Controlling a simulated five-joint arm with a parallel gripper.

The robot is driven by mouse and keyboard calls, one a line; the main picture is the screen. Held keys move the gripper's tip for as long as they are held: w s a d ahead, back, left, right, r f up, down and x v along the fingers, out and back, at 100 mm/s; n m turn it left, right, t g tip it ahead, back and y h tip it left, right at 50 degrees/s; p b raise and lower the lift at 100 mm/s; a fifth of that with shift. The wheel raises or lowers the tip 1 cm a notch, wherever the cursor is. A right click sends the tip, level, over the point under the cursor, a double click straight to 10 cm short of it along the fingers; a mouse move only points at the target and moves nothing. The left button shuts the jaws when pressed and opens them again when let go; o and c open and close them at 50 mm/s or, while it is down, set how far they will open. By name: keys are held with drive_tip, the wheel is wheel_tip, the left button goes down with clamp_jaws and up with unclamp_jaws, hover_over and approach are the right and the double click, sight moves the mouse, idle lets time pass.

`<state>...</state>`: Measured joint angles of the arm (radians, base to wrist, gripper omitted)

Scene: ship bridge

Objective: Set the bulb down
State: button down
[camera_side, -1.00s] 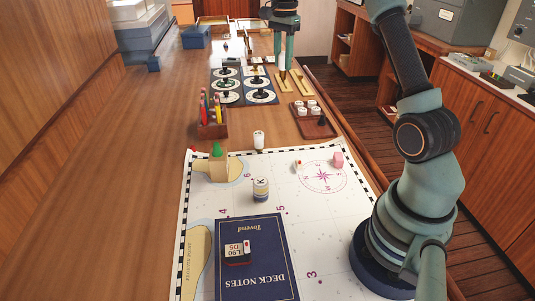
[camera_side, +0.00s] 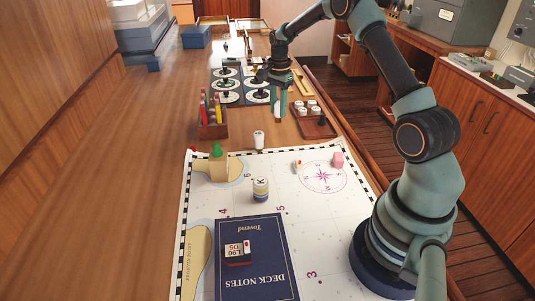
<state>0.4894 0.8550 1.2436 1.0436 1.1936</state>
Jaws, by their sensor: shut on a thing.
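My gripper (camera_side: 279,112) is above the wooden table (camera_side: 165,170), just left of a small brown tray (camera_side: 318,129). Its fingers point down and are shut on the bulb (camera_side: 278,109), which shows only as a small pale patch between them. The fingers hide most of it. I cannot tell whether its lower end touches the table.
The brown tray holds several white round pieces. A pen holder (camera_side: 212,130) stands to the left, and dark panels with round dials (camera_side: 226,97) lie behind. A white cylinder (camera_side: 259,140) stands in front, near the chart (camera_side: 205,200).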

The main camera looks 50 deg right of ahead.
sight(278, 122)
drive_tip(key=shift+f, duration=2.15)
drive_tip(key=shift+f, duration=0.15)
drive_tip(key=c, duration=0.6)
unclamp_jaws()
